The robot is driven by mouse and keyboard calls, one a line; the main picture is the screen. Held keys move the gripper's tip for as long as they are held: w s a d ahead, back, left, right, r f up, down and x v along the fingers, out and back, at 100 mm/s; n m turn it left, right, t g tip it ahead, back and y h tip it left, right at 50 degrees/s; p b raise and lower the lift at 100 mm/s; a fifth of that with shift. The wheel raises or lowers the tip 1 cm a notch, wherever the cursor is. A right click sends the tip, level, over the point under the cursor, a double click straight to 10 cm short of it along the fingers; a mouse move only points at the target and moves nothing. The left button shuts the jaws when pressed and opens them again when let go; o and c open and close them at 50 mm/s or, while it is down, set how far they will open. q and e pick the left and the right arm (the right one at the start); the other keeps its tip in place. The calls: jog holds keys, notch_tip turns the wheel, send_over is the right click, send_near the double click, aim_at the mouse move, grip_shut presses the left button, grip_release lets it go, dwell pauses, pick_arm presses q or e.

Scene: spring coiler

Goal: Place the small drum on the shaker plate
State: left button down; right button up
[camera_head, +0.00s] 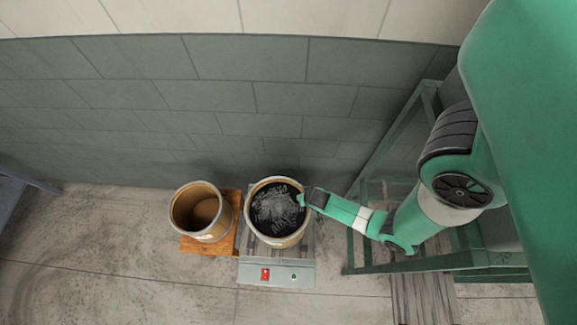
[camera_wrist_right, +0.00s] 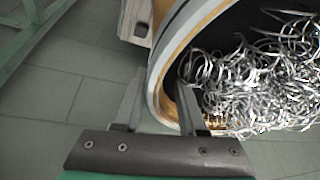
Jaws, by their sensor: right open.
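A tan drum (camera_head: 283,242) filled with silvery metal coils (camera_head: 275,208) stands on a grey plate with a front panel (camera_head: 300,282), which looks like the shaker plate. My right gripper (camera_head: 303,199) is at this drum's right rim. In the right wrist view, my right gripper (camera_wrist_right: 160,88) is open around the drum's rim (camera_wrist_right: 160,68), one finger outside the wall and one inside beside the coils (camera_wrist_right: 255,80). I cannot tell whether the fingers touch the wall. A second, empty-looking tan drum (camera_head: 206,212) stands just left. My left gripper is not in view.
The empty drum stands on an orange wooden board (camera_head: 205,247), close beside the grey plate. A red switch (camera_head: 265,274) sits on the plate's front panel. A green metal frame (camera_head: 352,225) stands at the right. A tiled wall is behind.

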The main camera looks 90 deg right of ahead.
jog(key=p+v, duration=0.3)
jog(key=v, duration=0.3)
jog(key=shift+r, duration=0.4)
jog(key=p+v, duration=0.4)
jog(key=shift+s+a+r+p, duration=0.15)
jog(key=shift+r+p, duration=0.15)
jog(key=shift+p, duration=0.05)
jog(key=shift+f, duration=0.1)
